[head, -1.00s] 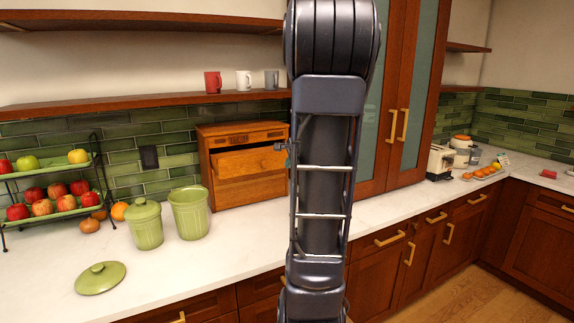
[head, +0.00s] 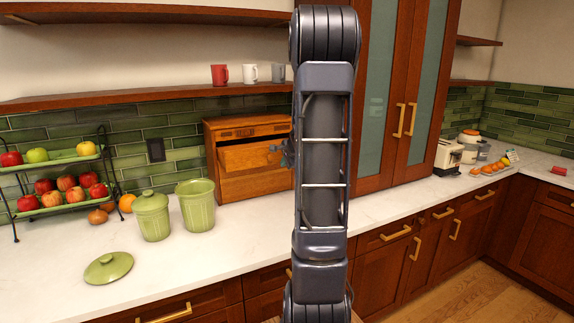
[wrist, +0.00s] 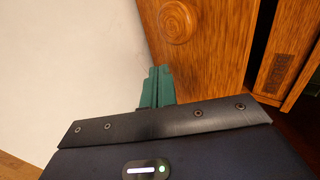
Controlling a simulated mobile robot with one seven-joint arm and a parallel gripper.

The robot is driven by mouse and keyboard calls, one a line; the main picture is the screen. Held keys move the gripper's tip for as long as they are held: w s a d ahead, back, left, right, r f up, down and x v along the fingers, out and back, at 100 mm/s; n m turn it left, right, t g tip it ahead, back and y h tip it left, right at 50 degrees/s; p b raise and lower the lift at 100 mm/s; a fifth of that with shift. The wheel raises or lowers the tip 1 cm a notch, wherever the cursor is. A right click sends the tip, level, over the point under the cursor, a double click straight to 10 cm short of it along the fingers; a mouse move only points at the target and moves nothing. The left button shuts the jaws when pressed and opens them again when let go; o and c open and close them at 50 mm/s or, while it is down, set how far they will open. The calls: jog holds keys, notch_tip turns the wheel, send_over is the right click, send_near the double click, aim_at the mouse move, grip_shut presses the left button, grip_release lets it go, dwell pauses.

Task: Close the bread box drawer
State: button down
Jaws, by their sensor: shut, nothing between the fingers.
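The wooden bread box (head: 211,160) stands on the counter against the green tile wall. Its drawer (head: 250,157) stands out from the box, with a dark gap above its front. My gripper (head: 284,153) is at the right part of the drawer front, partly hidden behind my arm, which also hides the box's right side. In the wrist view, the drawer front (wrist: 205,60) shows with a round wooden knob (wrist: 178,22) and a dark gap at its right. My shut green fingers (wrist: 160,72) are close to the drawer front, below the knob in the picture; contact cannot be told.
A green canister (head: 152,215) and an open green pot (head: 197,205) stand left of the box. A green lid (head: 108,267) lies on the white counter. A fruit rack (head: 62,155) is at the far left. A shelf with mugs (head: 220,74) runs above.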

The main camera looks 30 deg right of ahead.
jog(key=shift+w, duration=0.1)
jog(key=w, duration=1.2)
jog(key=shift+s, duration=0.1)
